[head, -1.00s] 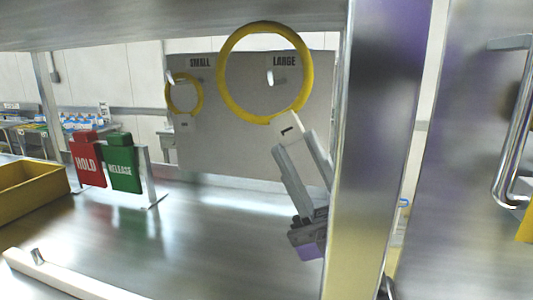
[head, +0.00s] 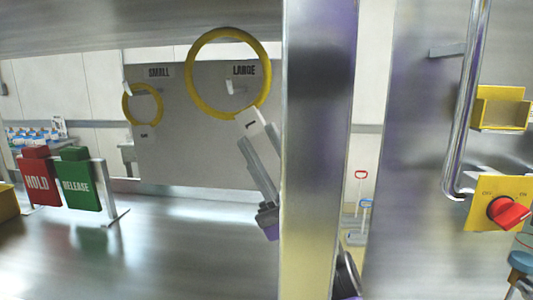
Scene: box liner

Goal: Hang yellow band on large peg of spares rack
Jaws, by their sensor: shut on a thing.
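The large yellow band (head: 189,72) is a thin ring held upright in front of the grey spares rack (head: 190,160). My gripper (head: 257,131) is shut on the white tab (head: 251,119) at the band's lower right. The large peg (head: 236,87), a pale hook under the LARGE label (head: 244,70), shows through the ring's opening, right of and below its centre. I cannot tell whether the band is around the peg or still in front of it.
A metal post (head: 318,170) stands close on the right of my gripper. A red HOLD sign (head: 37,180) and green RELEASE sign (head: 78,184) stand at left on the bare steel counter (head: 170,250). A steel overhang (head: 140,22) runs above. A red switch (head: 506,212) is far right.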

